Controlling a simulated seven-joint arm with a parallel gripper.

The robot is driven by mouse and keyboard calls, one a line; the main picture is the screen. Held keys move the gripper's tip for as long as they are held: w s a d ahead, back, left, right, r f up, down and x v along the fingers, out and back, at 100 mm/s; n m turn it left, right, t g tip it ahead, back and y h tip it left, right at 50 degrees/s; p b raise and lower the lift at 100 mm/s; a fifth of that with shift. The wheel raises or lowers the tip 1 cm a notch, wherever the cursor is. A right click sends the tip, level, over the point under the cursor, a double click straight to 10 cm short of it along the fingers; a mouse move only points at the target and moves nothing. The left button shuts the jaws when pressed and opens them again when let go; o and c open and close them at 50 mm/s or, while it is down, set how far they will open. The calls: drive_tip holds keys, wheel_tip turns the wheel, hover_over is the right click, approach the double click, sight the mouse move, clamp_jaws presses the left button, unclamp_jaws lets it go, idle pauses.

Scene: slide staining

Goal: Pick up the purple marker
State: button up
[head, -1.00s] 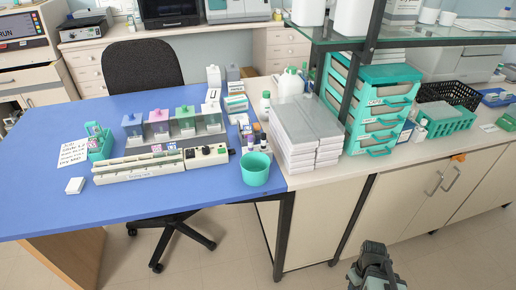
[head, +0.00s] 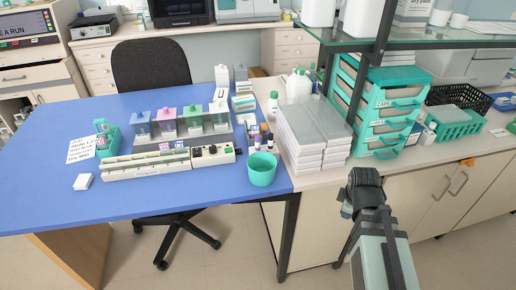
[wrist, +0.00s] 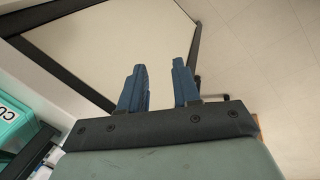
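No purple marker can be told for certain. A cluster of small upright items (head: 257,138) stands behind the teal cup (head: 261,170) near the right end of the blue table, with dark and purplish tints, too small to tell apart. My gripper (wrist: 160,80) shows in the wrist view with its two blue fingers apart and nothing between them. In the head view my gripper (head: 361,184) is at the lower right, in front of the bench cabinets, well to the right of the cup and the cluster.
A grey-topped stack of white boxes (head: 315,130) and teal drawers (head: 380,115) stand on the bench behind my arm. A glass shelf (head: 420,40) overhangs it. A staining rack with colored-lid jars (head: 168,120) sits left of the cup. The blue table's front left is clear.

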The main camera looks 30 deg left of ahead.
drive_tip(key=s+a+r+n+t+y, duration=0.1)
drive_tip(key=s+a+r+n, duration=0.3)
drive_tip(key=r, duration=0.6)
drive_tip(key=w+a+r+n+t+y, duration=0.15)
drive_tip(key=a+r, duration=0.35)
drive_tip(key=r, duration=0.5)
drive_tip(key=s+a+r+n+t+y, duration=0.1)
drive_tip(key=s+a+r+n, duration=0.3)
drive_tip(key=r, duration=0.6)
drive_tip(key=m+g+h, duration=0.4)
drive_tip(key=m+g, duration=0.3)
drive_tip(key=m, duration=0.4)
hover_over(258, 136)
wheel_tip(258, 136, down, 3)
wheel_tip(258, 136, down, 14)
drive_tip(key=shift+s+r, duration=0.1)
drive_tip(key=shift+s, duration=0.05)
clamp_jaws()
